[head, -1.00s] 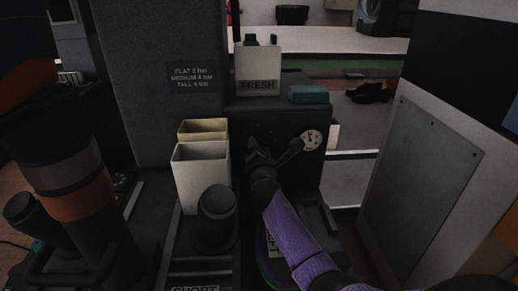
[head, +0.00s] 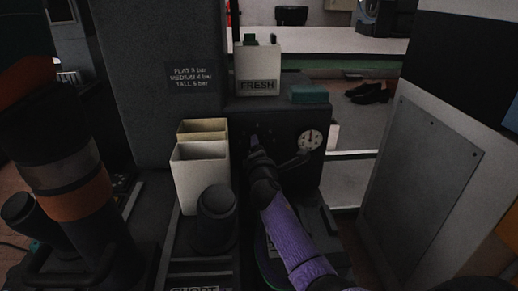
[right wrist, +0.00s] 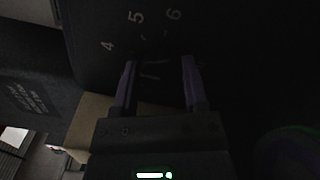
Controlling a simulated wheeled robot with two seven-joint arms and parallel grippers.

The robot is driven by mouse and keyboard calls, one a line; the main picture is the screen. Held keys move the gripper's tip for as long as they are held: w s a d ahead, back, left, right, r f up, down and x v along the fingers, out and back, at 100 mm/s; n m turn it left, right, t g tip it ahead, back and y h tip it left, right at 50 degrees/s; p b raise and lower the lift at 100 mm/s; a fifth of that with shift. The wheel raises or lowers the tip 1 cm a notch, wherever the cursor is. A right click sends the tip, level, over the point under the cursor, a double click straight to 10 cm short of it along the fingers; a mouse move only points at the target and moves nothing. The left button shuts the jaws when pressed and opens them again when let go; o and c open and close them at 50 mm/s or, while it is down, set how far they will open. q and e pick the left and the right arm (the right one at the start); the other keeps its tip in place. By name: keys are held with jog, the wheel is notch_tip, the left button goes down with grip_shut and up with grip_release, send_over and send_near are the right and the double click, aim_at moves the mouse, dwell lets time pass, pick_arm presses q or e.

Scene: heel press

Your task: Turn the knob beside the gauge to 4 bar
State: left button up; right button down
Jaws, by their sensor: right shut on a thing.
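My right gripper (head: 254,143) is at the panel, left of the gauge, and covers the knob in the head view. In the right wrist view, my right gripper (right wrist: 159,80) has its two fingers on either side of the dark knob (right wrist: 153,72), shut on it. The numbers 4, 5 and 6 show on the panel around it. The knob's pointer is too dark to make out. My left gripper is not in view.
A sign (head: 193,77) lists flat 3 bar, medium 4 bar and tall 5 bar. A white box marked FRESH (head: 258,72) and a teal block (head: 309,94) stand on top. A pale open bin (head: 200,172) and a dark cylinder (head: 216,215) stand left of my right arm.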

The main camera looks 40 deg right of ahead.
jog(key=shift+f, duration=0.1)
jog(key=shift+c, duration=0.5)
grip_release()
jog(key=p+v, duration=0.2)
jog(key=v, duration=0.2)
jog(key=p+v, duration=0.2)
jog(key=v, duration=0.3)
jog(key=shift+r, duration=0.2)
jog(key=shift+s+a+f, duration=0.1)
jog(key=shift+s+a, duration=0.15)
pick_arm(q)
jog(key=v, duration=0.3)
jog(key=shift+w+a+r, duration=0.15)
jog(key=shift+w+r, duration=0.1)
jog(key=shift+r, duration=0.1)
pick_arm(e)
jog(key=shift+s, duration=0.1)
